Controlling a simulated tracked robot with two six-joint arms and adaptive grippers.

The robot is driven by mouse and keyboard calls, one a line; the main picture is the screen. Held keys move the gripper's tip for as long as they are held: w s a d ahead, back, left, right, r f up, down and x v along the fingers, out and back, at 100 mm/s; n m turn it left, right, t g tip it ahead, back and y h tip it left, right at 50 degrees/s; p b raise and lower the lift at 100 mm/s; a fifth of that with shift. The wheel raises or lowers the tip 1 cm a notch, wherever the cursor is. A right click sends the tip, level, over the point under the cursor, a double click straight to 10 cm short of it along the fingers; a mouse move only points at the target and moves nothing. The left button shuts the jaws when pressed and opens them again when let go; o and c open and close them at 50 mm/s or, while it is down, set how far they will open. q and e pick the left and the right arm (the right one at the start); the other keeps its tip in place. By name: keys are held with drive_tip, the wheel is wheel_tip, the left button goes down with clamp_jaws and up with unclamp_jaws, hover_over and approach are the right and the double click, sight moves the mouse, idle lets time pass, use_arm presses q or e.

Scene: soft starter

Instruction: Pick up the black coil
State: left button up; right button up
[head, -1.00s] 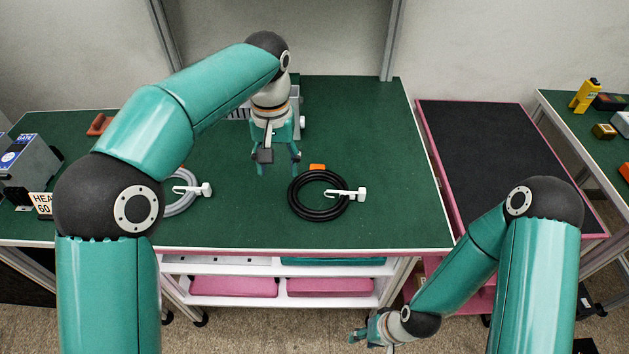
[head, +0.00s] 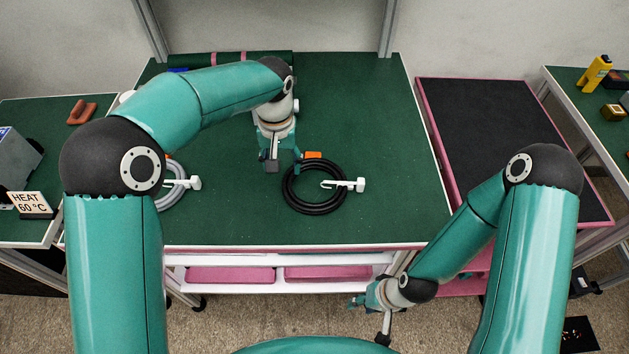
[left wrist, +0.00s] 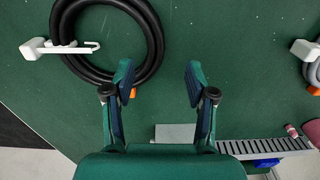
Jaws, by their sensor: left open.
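The black coil (head: 313,209) lies flat on the green table, with a white clip (head: 350,185) at its right and an orange tag (head: 313,155) at its far edge. My left gripper (head: 282,165) is open and empty, by the coil's far left side. In the left wrist view the coil (left wrist: 154,45) is at upper left, and the open fingers (left wrist: 158,76) point towards its edge with nothing between them. I cannot tell the gripper's height above the table. My right gripper (head: 360,301) hangs low before the table's front; its fingers are too small to read.
A grey coil (head: 176,199) with a white clip lies to the left, partly behind my left arm. A slotted grey part (left wrist: 262,147) shows in the left wrist view. A dark-topped pink cart (head: 500,140) stands right. The table right of the black coil is clear.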

sight(286, 183)
use_arm(q)
drive_tip(key=shift+s+d+f+p, duration=0.15)
drive_tip(key=shift+f+p, duration=0.25)
drive_tip(key=shift+f, duration=1.2)
drive_tip(key=shift+w+d+f+p, duration=0.1)
drive_tip(key=shift+f+p, duration=0.3)
drive_tip(key=shift+f, duration=1.2)
clamp_jaws()
